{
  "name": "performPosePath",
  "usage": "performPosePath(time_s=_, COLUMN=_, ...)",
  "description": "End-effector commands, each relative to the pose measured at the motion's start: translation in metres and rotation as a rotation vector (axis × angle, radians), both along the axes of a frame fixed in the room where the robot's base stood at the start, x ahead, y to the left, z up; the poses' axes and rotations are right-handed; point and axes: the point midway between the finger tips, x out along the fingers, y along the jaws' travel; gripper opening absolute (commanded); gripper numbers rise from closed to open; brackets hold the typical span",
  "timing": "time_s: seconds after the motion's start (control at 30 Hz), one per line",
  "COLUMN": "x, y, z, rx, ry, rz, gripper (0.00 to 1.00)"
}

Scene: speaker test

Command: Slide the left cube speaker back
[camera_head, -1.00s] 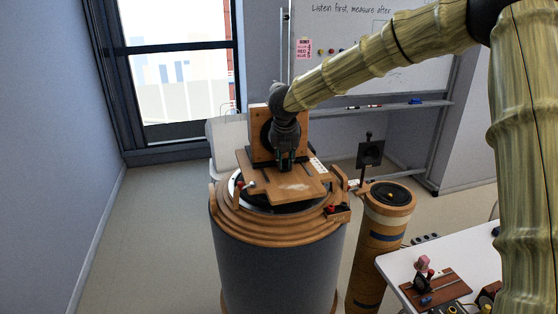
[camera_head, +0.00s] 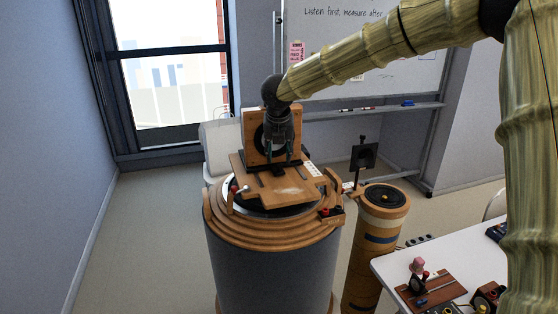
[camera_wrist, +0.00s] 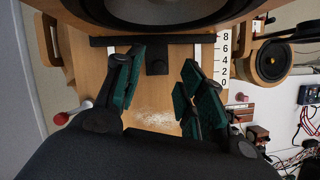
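A wooden cube speaker (camera_head: 249,126) with a round black driver stands upright at the back of a wooden board (camera_head: 285,190). In the wrist view the speaker's driver (camera_wrist: 165,8) fills the top edge. A black bar with a short black tab (camera_wrist: 156,62) runs along the speaker's foot. My gripper (camera_head: 278,160) is in front of the speaker, low over the board, and partly hides the driver. In the wrist view my gripper (camera_wrist: 163,75) is open, its green-padded fingers on either side of the tab; contact is unclear. A white number scale (camera_wrist: 223,60) lies to the right.
The board rests on a large round grey drum (camera_head: 272,270) with stepped wooden rings. A slimmer round column (camera_head: 375,240) stands to the right. A white table (camera_head: 400,265) with small devices is at lower right. A whiteboard (camera_head: 345,70) is behind.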

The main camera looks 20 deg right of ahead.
Motion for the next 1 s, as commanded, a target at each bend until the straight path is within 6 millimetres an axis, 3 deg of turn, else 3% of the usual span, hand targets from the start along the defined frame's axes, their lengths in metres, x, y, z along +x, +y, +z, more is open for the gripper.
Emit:
performPosePath(time_s=0.2, x=-0.014, y=0.005, z=0.039, rx=0.001, ry=-0.003, rz=0.000, gripper=0.39)
performPosePath(time_s=0.4, x=-0.023, y=0.008, z=0.061, rx=0.001, ry=-0.002, rz=-0.001, gripper=0.39)
performPosePath(time_s=1.0, x=-0.026, y=0.010, z=0.069, rx=0.001, ry=-0.001, rz=-0.001, gripper=0.39)
